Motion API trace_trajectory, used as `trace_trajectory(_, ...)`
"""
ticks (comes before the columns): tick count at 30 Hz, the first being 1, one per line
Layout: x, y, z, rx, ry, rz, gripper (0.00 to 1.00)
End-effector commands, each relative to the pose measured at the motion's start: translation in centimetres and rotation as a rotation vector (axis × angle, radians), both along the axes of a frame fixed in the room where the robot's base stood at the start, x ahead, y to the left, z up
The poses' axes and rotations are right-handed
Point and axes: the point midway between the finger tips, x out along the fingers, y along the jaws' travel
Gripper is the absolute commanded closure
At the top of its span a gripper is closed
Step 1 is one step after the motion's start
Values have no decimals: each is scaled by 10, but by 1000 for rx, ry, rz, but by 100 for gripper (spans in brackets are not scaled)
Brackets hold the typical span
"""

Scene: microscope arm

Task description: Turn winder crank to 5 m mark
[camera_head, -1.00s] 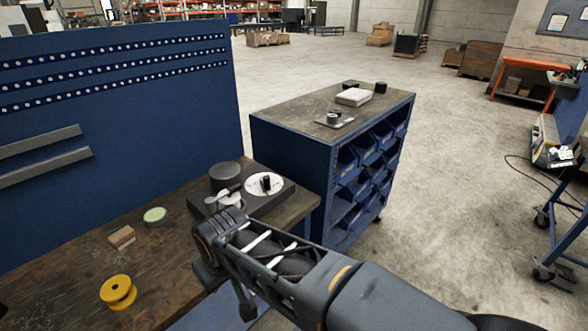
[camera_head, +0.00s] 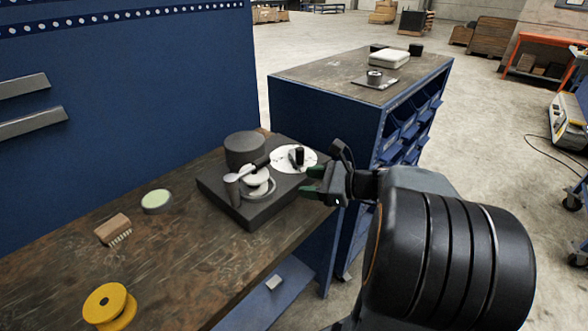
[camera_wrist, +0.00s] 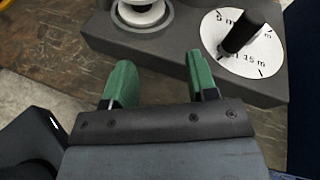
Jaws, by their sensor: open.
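The winder's dark base (camera_head: 228,205) sits on the bench near its right end, carrying a black drum (camera_head: 245,149) and a pale spool with a small lever. At its right is a white dial (camera_head: 282,160) with a black upright crank knob (camera_head: 299,155).
A yellow spool (camera_head: 109,306), a wooden brush (camera_head: 113,229) and a pale green disc (camera_head: 157,201) lie on the bench's left. A blue panel (camera_head: 130,100) stands behind. A blue cabinet (camera_head: 310,110) stands beyond the bench's right end.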

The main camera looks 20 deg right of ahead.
Motion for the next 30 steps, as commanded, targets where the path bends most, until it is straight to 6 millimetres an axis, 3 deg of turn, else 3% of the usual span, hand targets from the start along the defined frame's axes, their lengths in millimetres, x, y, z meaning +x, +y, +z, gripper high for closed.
trace_trajectory(1, 4, -20, -8, 89, -11, -78, 47)
trace_trajectory(3, 8, -42, -6, 195, -33, -162, 47)
trace_trajectory(6, 11, -64, -2, 298, -61, -238, 47)
trace_trajectory(9, 16, -73, 0, 351, -77, -274, 47)
trace_trajectory(30, 117, -21, 2, 365, -82, -283, 47)
